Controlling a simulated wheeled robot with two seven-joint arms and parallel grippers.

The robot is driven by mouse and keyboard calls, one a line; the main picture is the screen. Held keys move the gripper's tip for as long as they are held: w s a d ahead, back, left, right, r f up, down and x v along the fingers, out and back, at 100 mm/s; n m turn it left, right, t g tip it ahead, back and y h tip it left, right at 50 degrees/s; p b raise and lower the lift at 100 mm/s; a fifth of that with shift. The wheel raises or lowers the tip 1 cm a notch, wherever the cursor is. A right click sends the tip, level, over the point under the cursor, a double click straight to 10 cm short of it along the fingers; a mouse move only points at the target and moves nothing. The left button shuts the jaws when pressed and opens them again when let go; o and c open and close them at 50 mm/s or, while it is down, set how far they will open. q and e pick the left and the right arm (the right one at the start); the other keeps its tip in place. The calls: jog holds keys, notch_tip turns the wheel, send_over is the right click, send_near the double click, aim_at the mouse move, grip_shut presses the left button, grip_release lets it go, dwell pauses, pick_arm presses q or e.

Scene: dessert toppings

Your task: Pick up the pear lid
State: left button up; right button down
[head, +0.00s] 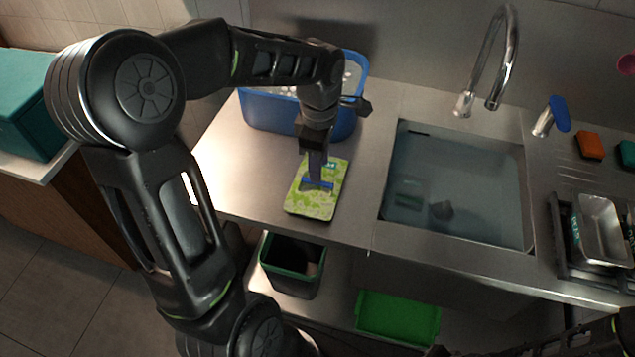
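A flat green-and-yellow patterned rectangle (312,205) lies on the steel counter, left of the sink. It may be the pear lid, but no pear is readable on it. My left gripper (318,178) points down over its upper middle. A blue T-shaped piece shows at the gripper's lower end, against the patterned surface. I cannot tell whether it is a fingertip or a separate tool, nor whether the fingers are closed. Dark parts of my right arm show at the bottom right edge; its fingers are not clear.
A blue tub (262,113) with white contents stands behind my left gripper. A water-filled sink (455,185) with a tap (498,60) is to the right. A metal tray (600,228) sits at far right. A dark bin (290,277) and green tray (398,318) are below the counter.

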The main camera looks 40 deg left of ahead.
pick_arm(q)
notch_tip(320, 180, down, 4)
jog(key=shift+s+a+f+p, duration=0.15)
jog(key=shift+f+p, duration=0.1)
jog(key=shift+p, duration=0.25)
jog(key=shift+c, duration=0.6)
grip_shut()
